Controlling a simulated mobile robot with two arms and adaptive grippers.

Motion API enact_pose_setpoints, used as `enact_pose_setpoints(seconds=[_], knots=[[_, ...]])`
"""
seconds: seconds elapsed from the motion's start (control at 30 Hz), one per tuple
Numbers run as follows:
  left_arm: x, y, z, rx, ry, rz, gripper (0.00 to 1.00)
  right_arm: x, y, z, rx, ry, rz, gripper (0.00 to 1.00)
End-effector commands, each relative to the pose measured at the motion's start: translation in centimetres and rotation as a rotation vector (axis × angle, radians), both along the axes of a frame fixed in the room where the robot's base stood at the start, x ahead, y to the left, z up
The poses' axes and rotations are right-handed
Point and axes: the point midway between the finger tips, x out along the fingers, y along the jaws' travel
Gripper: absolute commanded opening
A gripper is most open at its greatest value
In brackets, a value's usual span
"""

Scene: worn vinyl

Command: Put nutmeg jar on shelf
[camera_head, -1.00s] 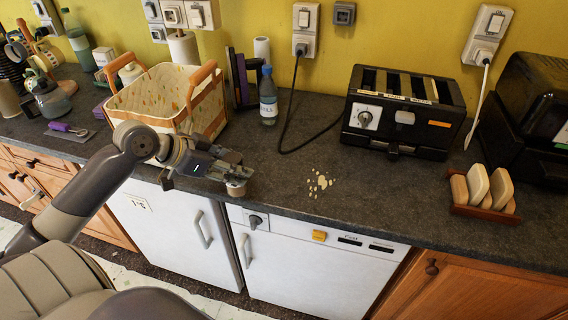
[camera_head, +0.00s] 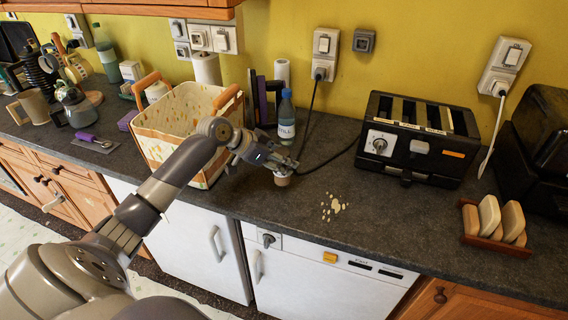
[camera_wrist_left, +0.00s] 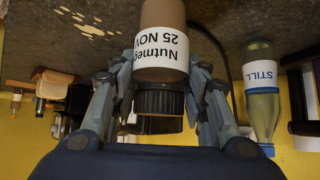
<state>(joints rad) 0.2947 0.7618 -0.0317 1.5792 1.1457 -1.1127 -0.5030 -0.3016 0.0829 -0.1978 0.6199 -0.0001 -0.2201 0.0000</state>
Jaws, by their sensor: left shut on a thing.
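The nutmeg jar (camera_wrist_left: 162,50) is a brown cylinder with a black lid and a white label reading "Nutmeg 25 NOV" in the left wrist view. My left gripper (camera_head: 284,168) is shut on it, with fingers on both sides near the lid (camera_wrist_left: 158,100). In the head view the jar (camera_head: 283,179) hangs below the fingers over the front part of the counter; whether it touches the counter is unclear. A wooden cabinet edge (camera_head: 150,12) shows at the top left, above the counter; no shelf surface is visible. My right gripper is not in view.
A water bottle (camera_head: 286,118) stands close behind the gripper, and a fabric basket (camera_head: 165,120) with wooden handles stands to its left. A black toaster (camera_head: 415,140) is to the right. Crumbs (camera_head: 333,207) lie on the dark counter (camera_head: 390,220).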

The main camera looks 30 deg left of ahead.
Motion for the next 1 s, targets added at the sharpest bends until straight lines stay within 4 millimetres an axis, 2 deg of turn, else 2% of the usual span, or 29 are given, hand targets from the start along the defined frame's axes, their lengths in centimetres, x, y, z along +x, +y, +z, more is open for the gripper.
enact_pose_setpoints(seconds=[0.17, 0.4, 0.83, 0.87, 0.93, 1.0], knots=[[1.1, -0.1, -0.1, 0.000, 0.000, -0.001, 0.01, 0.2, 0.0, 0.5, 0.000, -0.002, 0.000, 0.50], [1.1, 0.0, -2.9, -0.001, 0.003, 0.001, 0.01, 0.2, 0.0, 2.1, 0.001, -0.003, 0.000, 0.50], [1.1, 0.0, -4.0, 0.002, -0.001, -0.001, 0.01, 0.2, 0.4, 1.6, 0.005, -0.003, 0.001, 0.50], [1.0, 0.0, -4.1, 0.002, 0.000, -0.001, 0.44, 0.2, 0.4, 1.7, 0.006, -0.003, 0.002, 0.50], [1.0, 0.0, -4.0, 0.002, 0.000, 0.000, 0.60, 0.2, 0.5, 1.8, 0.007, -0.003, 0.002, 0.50], [1.0, 0.0, -4.0, 0.002, 0.000, 0.000, 0.62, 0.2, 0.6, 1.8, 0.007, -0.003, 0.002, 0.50]])
